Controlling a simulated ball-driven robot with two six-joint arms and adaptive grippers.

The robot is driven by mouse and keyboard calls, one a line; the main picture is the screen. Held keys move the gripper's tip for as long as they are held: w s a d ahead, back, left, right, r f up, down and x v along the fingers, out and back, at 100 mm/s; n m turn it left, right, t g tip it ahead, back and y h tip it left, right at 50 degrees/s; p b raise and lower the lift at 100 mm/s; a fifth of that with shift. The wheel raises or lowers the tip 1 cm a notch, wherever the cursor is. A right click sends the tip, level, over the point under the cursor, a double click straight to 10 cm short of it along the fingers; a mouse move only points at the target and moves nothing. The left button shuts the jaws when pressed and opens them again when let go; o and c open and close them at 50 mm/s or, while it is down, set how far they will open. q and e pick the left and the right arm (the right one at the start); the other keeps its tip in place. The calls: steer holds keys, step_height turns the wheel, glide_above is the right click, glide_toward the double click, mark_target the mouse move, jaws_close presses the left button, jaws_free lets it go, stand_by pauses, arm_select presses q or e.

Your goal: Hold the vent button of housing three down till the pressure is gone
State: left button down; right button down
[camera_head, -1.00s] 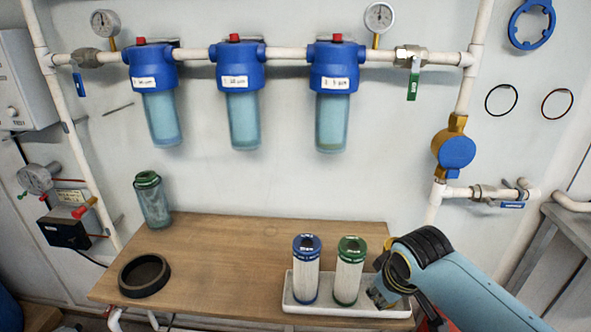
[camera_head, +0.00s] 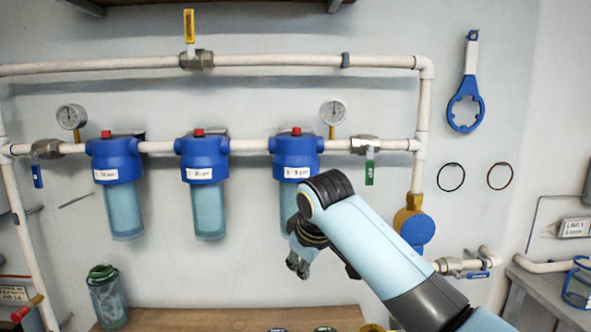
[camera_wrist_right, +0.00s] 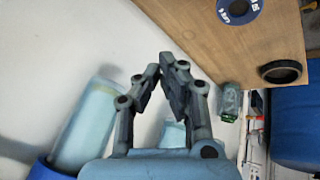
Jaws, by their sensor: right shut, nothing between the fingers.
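Housing three (camera_head: 296,146) is the rightmost of the blue-capped filter housings on the pipe, with a red vent button (camera_head: 296,131) on top. Its clear bowl is partly hidden behind my right arm. My right gripper (camera_head: 298,266) is below the cap, in front of the lower bowl, pointing down, well below the button. In the right wrist view my right gripper (camera_wrist_right: 168,60) is shut and empty, with a clear bowl (camera_wrist_right: 88,125) to its left. The pressure gauge (camera_head: 333,112) stands right of housing three; its needle is too small to read. My left gripper is not in view.
Two more housings (camera_head: 202,160) hang to the left. A green-handled valve (camera_head: 368,146) is to the right and a yellow-handled valve (camera_head: 190,45) is on the upper pipe. The wooden bench (camera_head: 235,318) lies below. A green-capped bowl (camera_head: 106,295) stands at left.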

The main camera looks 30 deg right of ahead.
steer(key=shift+n+t, duration=0.4)
steer(key=shift+t, duration=0.3)
steer(key=w+r, duration=0.2)
steer(key=r, duration=0.3)
steer(key=w+d+r+p, duration=0.1)
steer(key=w+r, duration=0.2)
steer(key=r, duration=0.2)
steer(key=w+d+r, duration=0.1)
steer(key=w+r, duration=0.1)
steer(key=r, duration=0.3)
steer(key=shift+w+d+r+p, duration=0.2)
steer(key=shift+w+r+p, duration=0.1)
steer(key=shift+r, duration=0.1)
step_height(320, 180, up, 23)
steer(key=t+h+p, duration=0.1)
glide_above(297, 131)
steer(key=w, duration=0.1)
steer(key=shift+a+n, duration=0.1)
steer(key=shift+n, duration=0.3)
step_height(297, 131, down, 8)
steer(key=shift+r, duration=0.15)
steer(key=shift+w+f+b, duration=0.1)
steer(key=shift+f+b, duration=0.3)
steer(key=shift+f, duration=0.25)
steer(key=shift+f, duration=0.15)
